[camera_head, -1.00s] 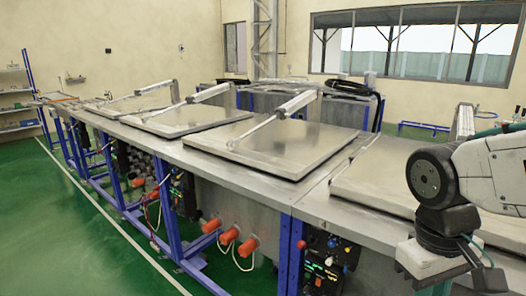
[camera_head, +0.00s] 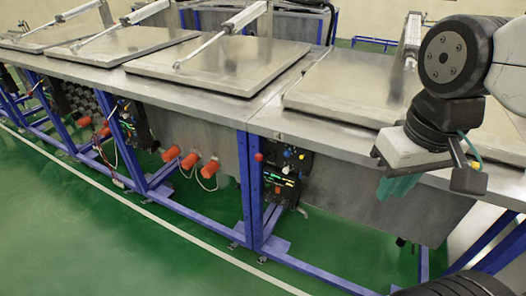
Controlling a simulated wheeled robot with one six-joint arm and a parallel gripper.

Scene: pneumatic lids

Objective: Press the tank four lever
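A small control panel (camera_head: 283,178) with lit displays is mounted under the bench's front edge, right of a blue post. Small coloured knobs sit along its top, and a red knob (camera_head: 259,157) sticks out at its left. A faint mark like a 4 is on the bench edge above it. I cannot tell which knob is the lever. The closed lid (camera_head: 350,88) lies above and to the right of this panel. My gripper (camera_head: 425,172) hangs at the right, in front of the bench, with its fingers apart. It is right of the panel and touches no lever.
The long metal bench (camera_head: 262,118) carries several closed lids with pneumatic cylinders, such as the cylinder (camera_head: 243,17). Orange-red caps (camera_head: 190,161) and hoses stick out below. Blue legs and a lower rail (camera_head: 310,270) edge the bench. Green floor (camera_head: 90,235) is clear in front.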

